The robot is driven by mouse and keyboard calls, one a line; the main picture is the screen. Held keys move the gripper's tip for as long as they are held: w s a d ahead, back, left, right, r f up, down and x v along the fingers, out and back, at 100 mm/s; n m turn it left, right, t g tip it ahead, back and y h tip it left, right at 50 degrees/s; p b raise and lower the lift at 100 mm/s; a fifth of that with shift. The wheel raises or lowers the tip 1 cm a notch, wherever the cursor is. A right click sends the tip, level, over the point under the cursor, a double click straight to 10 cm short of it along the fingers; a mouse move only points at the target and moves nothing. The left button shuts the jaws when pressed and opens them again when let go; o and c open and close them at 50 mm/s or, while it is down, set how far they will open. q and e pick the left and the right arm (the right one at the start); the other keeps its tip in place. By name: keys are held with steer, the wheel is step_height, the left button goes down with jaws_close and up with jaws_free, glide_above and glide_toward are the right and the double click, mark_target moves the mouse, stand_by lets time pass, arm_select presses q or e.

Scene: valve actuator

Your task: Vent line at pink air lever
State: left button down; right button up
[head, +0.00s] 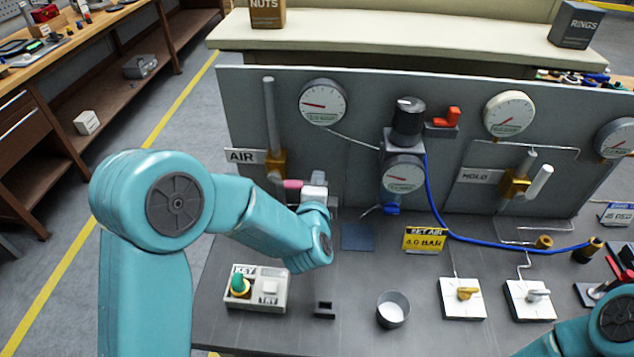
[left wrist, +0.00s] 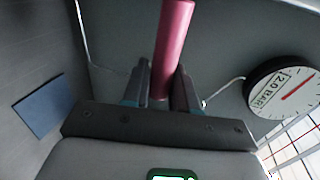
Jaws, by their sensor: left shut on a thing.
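My left gripper (head: 308,189) is at the lever, with my arm hiding part of the valve area. In the left wrist view the pink lever (left wrist: 173,45) stands between the two fingers of my left gripper (left wrist: 161,88), which are shut on it. A round gauge (left wrist: 285,92) reading 2.0 BAR shows at the right there. My right arm shows at the lower right in the head view; its gripper is out of view.
A KEY/TRY box (head: 257,288), a small black block (head: 324,309) and a grey cup (head: 393,309) stand on the bench. A yellow SET AIR sign (head: 424,239) and a blue hose (head: 470,240) lie right of my left arm. White valve plates (head: 462,299) stand farther right.

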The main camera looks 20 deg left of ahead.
arm_select(q)
steer(key=shift+f, duration=0.15)
steer(key=c, duration=1)
jaws_free()
steer(key=shift+d, duration=0.1)
steer(key=shift+c, duration=0.2)
steer(key=b+v, duration=0.7)
steer(key=v, duration=0.9)
steer(key=shift+s+b, duration=0.2)
steer(key=shift+b, duration=0.2)
steer(key=shift+d, duration=0.1)
steer(key=shift+s, duration=0.1)
